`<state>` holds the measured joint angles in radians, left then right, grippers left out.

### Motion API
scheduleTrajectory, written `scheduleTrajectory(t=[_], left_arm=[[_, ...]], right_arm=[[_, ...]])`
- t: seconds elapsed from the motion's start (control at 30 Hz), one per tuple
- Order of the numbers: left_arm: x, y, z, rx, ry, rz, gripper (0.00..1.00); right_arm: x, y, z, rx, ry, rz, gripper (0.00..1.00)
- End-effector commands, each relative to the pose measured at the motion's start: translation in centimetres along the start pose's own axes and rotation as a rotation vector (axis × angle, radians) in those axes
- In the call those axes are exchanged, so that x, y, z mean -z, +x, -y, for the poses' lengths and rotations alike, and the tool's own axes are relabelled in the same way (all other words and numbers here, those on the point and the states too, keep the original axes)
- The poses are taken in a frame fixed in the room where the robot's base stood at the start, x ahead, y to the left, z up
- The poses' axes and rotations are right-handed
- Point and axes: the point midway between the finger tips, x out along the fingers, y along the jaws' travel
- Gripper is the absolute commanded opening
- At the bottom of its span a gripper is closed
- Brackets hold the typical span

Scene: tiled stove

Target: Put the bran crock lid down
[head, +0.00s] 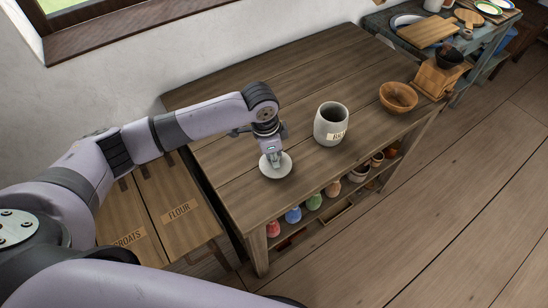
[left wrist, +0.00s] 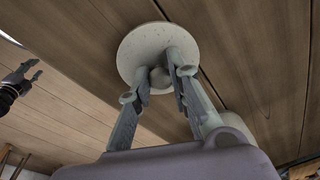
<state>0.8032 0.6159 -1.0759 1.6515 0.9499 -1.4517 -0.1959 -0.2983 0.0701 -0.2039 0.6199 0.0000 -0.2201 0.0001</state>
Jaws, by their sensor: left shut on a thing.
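My left gripper (head: 268,152) is shut on the knob of a round, pale grey lid (head: 277,166). The lid is flat, near the front left of the wooden table; I cannot tell if it touches the tabletop. In the left wrist view the fingers (left wrist: 164,72) close on the knob in the middle of the lid (left wrist: 133,42). The bran crock (head: 328,124), grey with a paper label, stands upright and open to the right of the lid, apart from it. My right gripper (left wrist: 22,78) shows at the left edge of the left wrist view, with its fingers apart and empty.
A wooden bowl (head: 398,97) stands on the table (head: 300,83) to the right of the crock. Colored jars (head: 293,215) sit on a shelf under the tabletop. Bare tabletop lies behind the lid and crock.

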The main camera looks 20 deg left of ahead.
Motion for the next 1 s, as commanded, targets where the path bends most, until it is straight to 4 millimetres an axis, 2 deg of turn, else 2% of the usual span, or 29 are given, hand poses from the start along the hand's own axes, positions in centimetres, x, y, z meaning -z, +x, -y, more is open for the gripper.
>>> scheduleTrajectory(t=[0.13,0.5,0.53,0.8,1.0], left_arm=[[-0.2,1.4,-0.1,0.000,0.000,0.000,0.00],[-0.3,1.8,-0.1,0.000,-0.001,0.000,0.00],[-0.3,1.9,-0.1,0.001,-0.001,0.000,0.19],[-0.3,1.8,-0.1,0.001,-0.001,0.000,0.37],[-0.3,1.8,-0.1,0.001,-0.001,0.000,0.38]], right_arm=[[-0.2,-0.2,-0.4,-0.005,-0.002,0.003,0.40],[-0.4,-0.2,-1.1,-0.013,0.000,0.004,0.40],[-0.4,-0.2,-1.1,-0.013,0.000,0.004,0.40],[-0.4,-0.2,-1.1,-0.013,0.001,0.004,0.40],[-0.4,-0.2,-1.1,-0.013,0.000,0.004,0.40]])
